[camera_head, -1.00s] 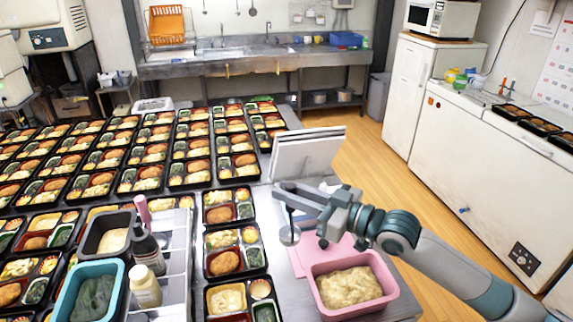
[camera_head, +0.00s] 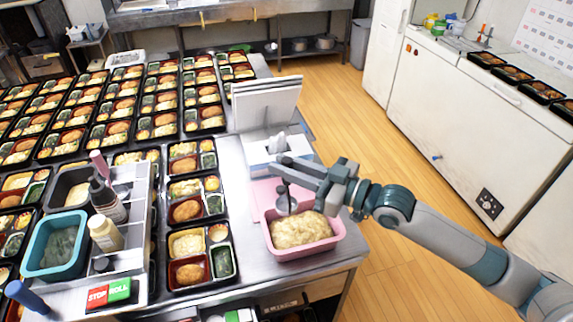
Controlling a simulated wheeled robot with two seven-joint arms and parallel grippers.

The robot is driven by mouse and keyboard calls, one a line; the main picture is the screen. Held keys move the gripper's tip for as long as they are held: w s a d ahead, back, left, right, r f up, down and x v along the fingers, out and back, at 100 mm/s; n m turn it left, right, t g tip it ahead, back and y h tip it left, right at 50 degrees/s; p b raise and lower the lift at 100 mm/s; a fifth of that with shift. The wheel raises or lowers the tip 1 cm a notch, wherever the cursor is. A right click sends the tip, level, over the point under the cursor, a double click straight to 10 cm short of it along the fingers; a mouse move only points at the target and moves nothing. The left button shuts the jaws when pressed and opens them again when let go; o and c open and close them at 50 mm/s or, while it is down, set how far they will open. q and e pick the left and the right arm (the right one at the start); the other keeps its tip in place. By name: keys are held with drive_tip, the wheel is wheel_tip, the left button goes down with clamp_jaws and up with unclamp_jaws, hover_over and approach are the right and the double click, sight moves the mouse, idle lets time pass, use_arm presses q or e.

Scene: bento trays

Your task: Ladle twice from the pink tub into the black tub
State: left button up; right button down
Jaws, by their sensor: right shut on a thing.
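The pink tub (camera_head: 318,250) stands at the right front edge of the steel table, filled with pale yellow mash. My right gripper (camera_head: 308,181) is just above its back rim, shut on the metal ladle (camera_head: 284,203). The ladle's bowl hangs down at the back left of the pink tub, close to the mash; I cannot tell whether it touches. My left gripper is not in view.
A teal tub (camera_head: 29,262) and squeeze bottles (camera_head: 106,233) stand by the black tub. Several filled bento trays (camera_head: 187,245) lie between the two tubs. A white stand (camera_head: 266,103) and tissue box (camera_head: 262,152) are behind the pink tub. Floor lies open right.

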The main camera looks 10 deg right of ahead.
sight(286, 205)
drive_tip(key=shift+f+b, duration=1.05)
drive_tip(key=shift+f, duration=0.1)
use_arm(q)
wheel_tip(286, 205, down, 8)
drive_tip(key=b, duration=0.6)
use_arm(e)
wheel_tip(286, 205, down, 8)
drive_tip(key=shift+f+b, duration=0.75)
drive_tip(key=shift+f, duration=0.4)
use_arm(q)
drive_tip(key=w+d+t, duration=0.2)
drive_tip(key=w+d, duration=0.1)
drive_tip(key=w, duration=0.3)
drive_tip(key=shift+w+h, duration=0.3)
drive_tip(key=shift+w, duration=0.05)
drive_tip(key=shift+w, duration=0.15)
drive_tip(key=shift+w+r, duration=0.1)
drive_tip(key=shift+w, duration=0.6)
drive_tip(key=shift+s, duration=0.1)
